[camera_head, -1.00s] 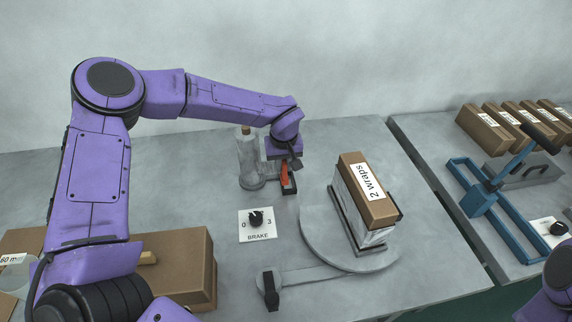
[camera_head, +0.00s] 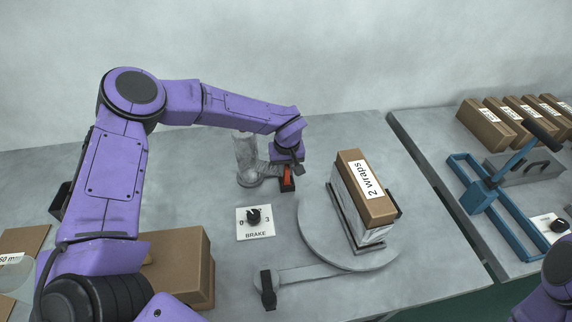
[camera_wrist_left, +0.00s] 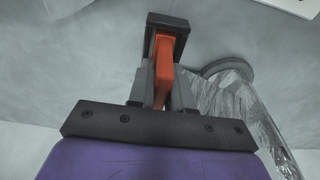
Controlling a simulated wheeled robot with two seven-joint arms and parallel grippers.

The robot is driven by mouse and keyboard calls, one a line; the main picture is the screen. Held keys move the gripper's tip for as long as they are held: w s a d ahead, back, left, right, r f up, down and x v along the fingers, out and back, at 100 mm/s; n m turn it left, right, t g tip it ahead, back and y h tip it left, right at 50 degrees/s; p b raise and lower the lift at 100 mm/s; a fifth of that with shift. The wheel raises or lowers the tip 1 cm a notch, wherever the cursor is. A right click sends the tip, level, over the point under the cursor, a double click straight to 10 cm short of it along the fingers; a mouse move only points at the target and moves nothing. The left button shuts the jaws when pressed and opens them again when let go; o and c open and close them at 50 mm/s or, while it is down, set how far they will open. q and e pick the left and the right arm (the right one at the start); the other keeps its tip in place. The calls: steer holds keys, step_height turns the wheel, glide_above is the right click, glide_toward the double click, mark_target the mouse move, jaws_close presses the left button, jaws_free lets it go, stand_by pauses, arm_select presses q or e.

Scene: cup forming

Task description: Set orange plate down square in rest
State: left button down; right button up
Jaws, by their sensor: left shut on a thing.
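The orange plate (camera_head: 287,174) is between the fingers of my left gripper (camera_head: 287,168), which is shut on it. It also shows in the left wrist view (camera_wrist_left: 163,70), running lengthwise between the grey fingers (camera_wrist_left: 163,90). Its far end meets a dark block (camera_wrist_left: 168,22), which looks like the rest and appears low on the table in the head view (camera_head: 287,186). The plate looks roughly in line with the block. I cannot tell whether it is fully seated. My right gripper is out of view.
A clear film roll (camera_head: 246,155) stands close left of my left gripper. A BRAKE dial card (camera_head: 256,231) lies in front. A turntable (camera_head: 318,238) holds a carton labelled "2 wraps" (camera_head: 365,188). A brown box (camera_head: 180,265) is at lower left.

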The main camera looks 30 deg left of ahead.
arm_select(q)
steer(key=shift+s+r, duration=0.1)
stand_by(0.3)
steer(key=shift+f, duration=0.35)
steer(key=c, duration=1)
jaws_free()
steer(key=shift+f, duration=0.1)
steer(key=shift+o, duration=0.2)
steer(key=r, duration=0.7)
steer(key=s+d+r+b, duration=0.1)
steer(key=r, duration=0.2)
steer(key=shift+r, duration=0.2)
